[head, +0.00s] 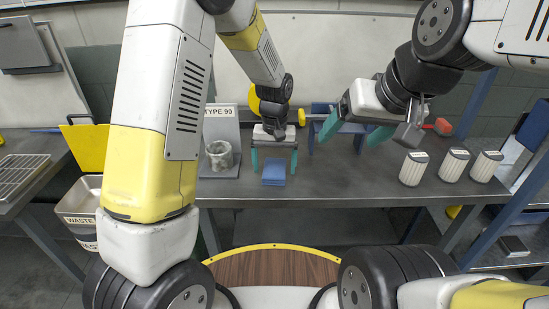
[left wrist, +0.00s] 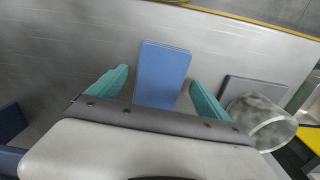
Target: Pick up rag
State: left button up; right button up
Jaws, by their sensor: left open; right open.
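The rag is a folded blue rectangle (head: 274,173) lying flat on the grey workbench, near its front edge. It also shows in the left wrist view (left wrist: 163,74). My left gripper (head: 274,166) is open above the rag, its teal fingers apart on either side of it. In the left wrist view the left gripper (left wrist: 158,88) has the near end of the rag between its fingers, with a gap on each side. My right gripper (head: 352,134) is open and empty, to the right over the bench.
A metal cylinder (head: 220,155) stands on a grey stand labelled TYPE 90, left of the rag. Several white ribbed filters (head: 413,168) stand at the right. A waste bin (head: 80,205) is at the left. Bench surface (head: 330,185) right of the rag is clear.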

aim_at(275, 169)
pick_arm(q)
jog(key=shift+f, duration=0.4)
jog(key=shift+c, duration=0.4)
jog(key=c, duration=1.4)
jog(key=shift+o, duration=0.2)
jog(key=shift+r, duration=0.1)
jog(key=shift+r, duration=0.45)
jog(key=r, duration=0.1)
jog(key=s+r, duration=0.1)
jog(key=shift+r, duration=0.35)
jog(key=s+r, duration=0.1)
jog(key=s, duration=1.4)
jog(key=shift+r, duration=0.15)
